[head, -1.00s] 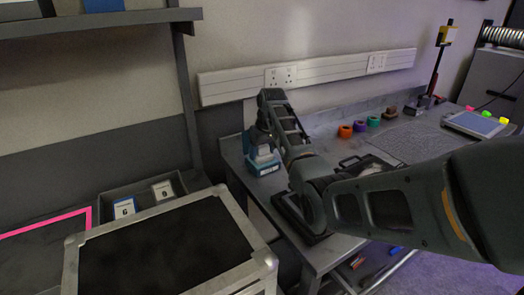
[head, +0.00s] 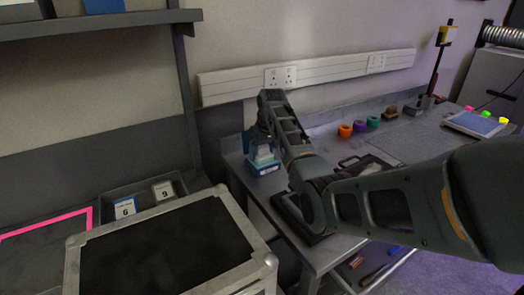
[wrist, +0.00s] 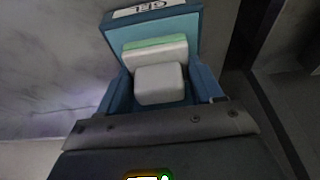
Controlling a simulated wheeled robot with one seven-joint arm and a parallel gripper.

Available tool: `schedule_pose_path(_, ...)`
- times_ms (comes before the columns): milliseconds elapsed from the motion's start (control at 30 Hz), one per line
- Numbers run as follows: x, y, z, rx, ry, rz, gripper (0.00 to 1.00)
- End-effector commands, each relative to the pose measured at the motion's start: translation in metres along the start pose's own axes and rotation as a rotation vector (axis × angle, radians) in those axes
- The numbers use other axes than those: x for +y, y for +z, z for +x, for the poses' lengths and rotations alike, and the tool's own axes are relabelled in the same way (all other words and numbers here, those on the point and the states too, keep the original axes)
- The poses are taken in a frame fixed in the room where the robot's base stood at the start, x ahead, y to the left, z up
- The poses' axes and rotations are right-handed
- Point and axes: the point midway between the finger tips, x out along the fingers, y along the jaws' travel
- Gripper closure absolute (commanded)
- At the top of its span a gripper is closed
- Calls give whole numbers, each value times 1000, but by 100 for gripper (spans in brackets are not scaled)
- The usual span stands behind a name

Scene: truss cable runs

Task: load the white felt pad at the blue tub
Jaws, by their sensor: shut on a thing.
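The blue tub (head: 264,168) stands at the left end of the grey workbench, against the wall. In the wrist view the tub (wrist: 185,27) has a white label reading "GEL" on its far face. The white felt pad (wrist: 160,86) is a small rounded block at the tub's opening, in front of a pale layer with a green top (wrist: 154,46). My gripper (head: 262,147) points down at the tub and is shut on the white pad. Its fingertips are not clearly seen, and the pad's underside is hidden, so I cannot tell whether it touches the tub floor.
A black tray (head: 303,222) lies on the bench under my arm. Orange, purple and teal rolls (head: 359,126) stand along the back. A silver-edged black case (head: 165,250) is left of the bench. A wall socket strip (head: 330,74) runs behind the tub.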

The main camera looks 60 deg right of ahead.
Motion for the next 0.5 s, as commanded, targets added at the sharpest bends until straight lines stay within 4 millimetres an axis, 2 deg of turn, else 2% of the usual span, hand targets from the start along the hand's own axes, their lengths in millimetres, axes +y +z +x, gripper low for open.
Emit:
schedule_pose_path(300, 0, 1, 1, -4, -1, 0, 59)
schedule_pose_path(500, 0, -3, -11, -1, 0, 0, 59)
